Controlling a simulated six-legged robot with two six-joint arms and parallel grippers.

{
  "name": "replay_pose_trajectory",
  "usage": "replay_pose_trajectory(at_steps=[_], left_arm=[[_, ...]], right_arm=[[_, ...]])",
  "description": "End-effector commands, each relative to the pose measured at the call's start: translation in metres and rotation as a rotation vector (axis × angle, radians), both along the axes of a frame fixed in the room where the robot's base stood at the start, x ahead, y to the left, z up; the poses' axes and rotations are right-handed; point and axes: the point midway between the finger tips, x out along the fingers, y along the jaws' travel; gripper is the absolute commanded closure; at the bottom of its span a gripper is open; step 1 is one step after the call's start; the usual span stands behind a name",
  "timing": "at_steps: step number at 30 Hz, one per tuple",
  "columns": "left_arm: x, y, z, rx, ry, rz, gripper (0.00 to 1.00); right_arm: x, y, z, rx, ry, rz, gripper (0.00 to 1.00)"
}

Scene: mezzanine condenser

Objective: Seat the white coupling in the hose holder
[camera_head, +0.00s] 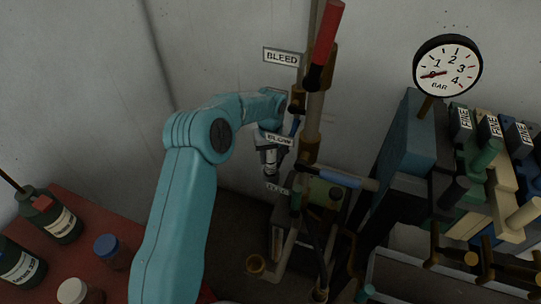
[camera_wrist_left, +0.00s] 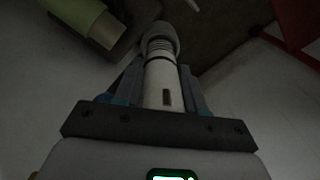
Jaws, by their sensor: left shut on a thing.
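My left arm reaches in from the left, and its left gripper (camera_head: 270,158) points down in front of the pipework. In the left wrist view the gripper is shut on the white coupling (camera_wrist_left: 162,72), a pale cylinder with dark rings and a wider grey far end. The coupling extends out beyond the blue fingers and its far end looks free. In the head view the coupling is small and mostly hidden by the gripper. I cannot single out the hose holder with certainty. My right gripper is not in view.
A vertical pipe with a red handle (camera_head: 327,35) stands just right of the gripper. A blue-handled lever (camera_head: 345,178) crosses below. A pressure gauge (camera_head: 447,70) and valve blocks are right; bottles and jars (camera_head: 108,250) stand on a red surface left.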

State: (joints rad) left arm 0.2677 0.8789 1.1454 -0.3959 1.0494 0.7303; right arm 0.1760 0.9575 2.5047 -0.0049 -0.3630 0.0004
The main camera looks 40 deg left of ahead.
Motion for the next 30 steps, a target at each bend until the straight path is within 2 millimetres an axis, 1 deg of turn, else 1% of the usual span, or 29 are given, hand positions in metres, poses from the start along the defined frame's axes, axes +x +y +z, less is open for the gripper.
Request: replay_pose_trajectory(at_steps=[17, 30], left_arm=[[0.001, 0.0, 0.0, 0.0, -0.001, 0.0, 1.0], [0.001, 0.0, -0.011, 0.001, -0.001, 0.0, 1.0]], right_arm=[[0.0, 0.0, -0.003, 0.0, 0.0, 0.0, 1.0], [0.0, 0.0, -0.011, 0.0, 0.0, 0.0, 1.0]])
